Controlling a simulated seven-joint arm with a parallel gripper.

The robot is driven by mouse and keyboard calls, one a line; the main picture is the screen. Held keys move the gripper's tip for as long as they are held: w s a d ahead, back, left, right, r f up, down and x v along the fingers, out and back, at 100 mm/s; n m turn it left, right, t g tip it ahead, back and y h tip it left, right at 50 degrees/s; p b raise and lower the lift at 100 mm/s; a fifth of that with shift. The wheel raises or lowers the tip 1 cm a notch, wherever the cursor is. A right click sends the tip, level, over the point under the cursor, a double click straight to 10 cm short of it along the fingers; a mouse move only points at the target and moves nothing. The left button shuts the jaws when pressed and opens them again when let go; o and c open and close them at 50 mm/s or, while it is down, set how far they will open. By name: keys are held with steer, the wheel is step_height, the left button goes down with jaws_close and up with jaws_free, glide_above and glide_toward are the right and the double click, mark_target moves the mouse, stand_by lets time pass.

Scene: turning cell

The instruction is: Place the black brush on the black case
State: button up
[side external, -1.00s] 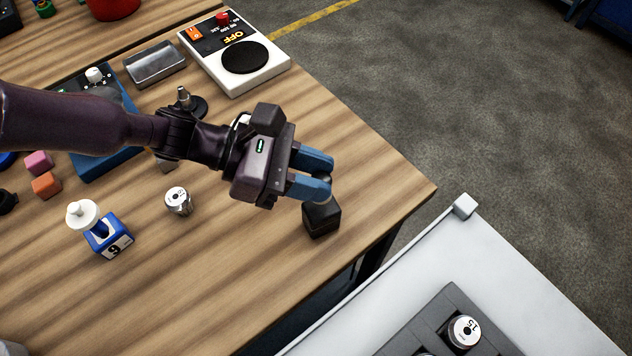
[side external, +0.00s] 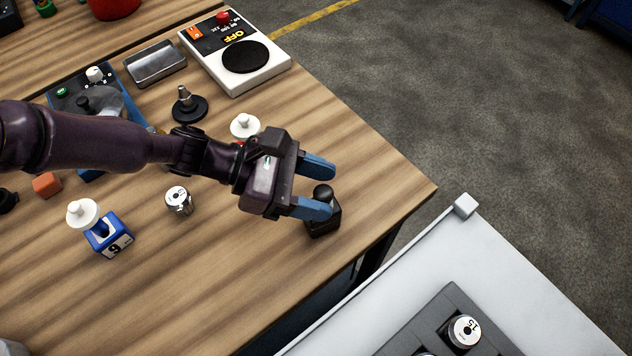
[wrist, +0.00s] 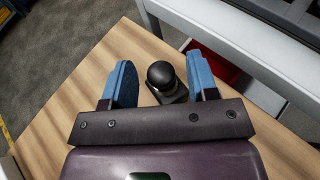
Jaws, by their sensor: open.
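The black brush (side external: 323,193), seen as a round dark knob, stands upright on the black case (side external: 324,226), a small dark block near the right edge of the wooden table. My gripper (side external: 328,186) is open, with its blue fingers spread apart close to the knob. In the wrist view the brush (wrist: 160,74) shows between the two separated fingers, with clear gaps on both sides. The case (wrist: 177,97) is partly hidden there under the knob and behind my gripper's palm. How the brush meets the case is too dark to tell exactly.
A white scale-like device (side external: 265,77) is at the back. A white surface (side external: 560,315) lies beyond the table edge.

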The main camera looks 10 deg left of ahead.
steer(key=shift+r, duration=0.2)
steer(key=v, duration=1.2)
